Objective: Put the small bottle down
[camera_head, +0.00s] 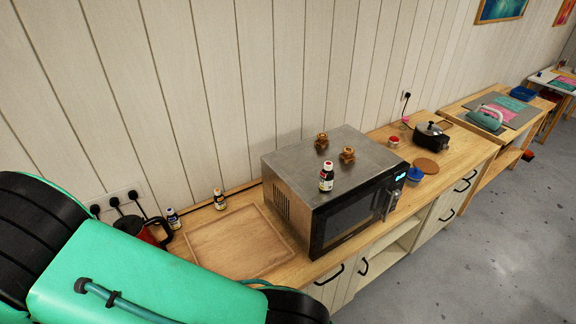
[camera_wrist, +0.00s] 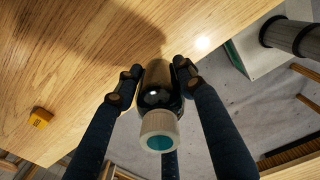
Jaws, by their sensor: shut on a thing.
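My gripper (camera_wrist: 155,78) is shut on a small dark bottle (camera_wrist: 158,100) with a pale cap that has a teal top. A wooden surface (camera_wrist: 90,50) shows behind the bottle and fills the upper left of the wrist view. I cannot tell whether the bottle touches that surface. The gripper and the held bottle are not visible in the head view, where my teal arm covers the lower left.
A small yellow object (camera_wrist: 40,118) lies on the wooden surface.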

